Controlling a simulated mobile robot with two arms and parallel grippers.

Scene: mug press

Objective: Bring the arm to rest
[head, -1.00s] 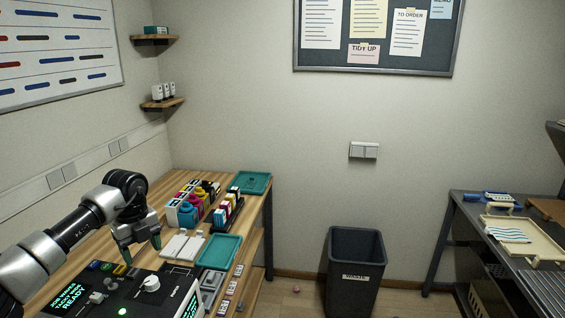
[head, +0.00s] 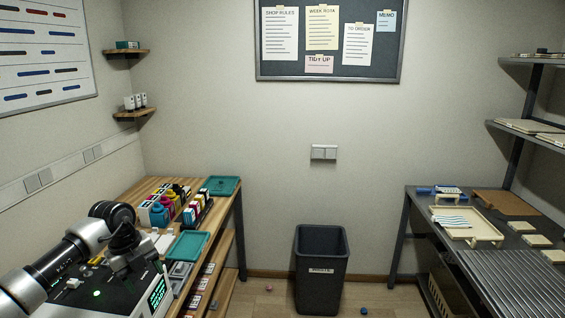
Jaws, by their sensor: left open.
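My left arm comes in from the lower left of the head view, over the left bench. My left gripper (head: 146,275) is open and empty above the white control unit (head: 120,297) with a green lit display. The fingers point down and are small and dark, partly lost against the unit. I cannot tell whether they touch it. My right gripper is not in view.
The wooden bench (head: 150,185) holds ink bottles (head: 160,214) and two teal trays (head: 188,244). A dark bin (head: 321,262) stands on the floor at the middle. A grey table (head: 437,240) with a cream tray (head: 466,226) stands right. Two small balls lie on the floor.

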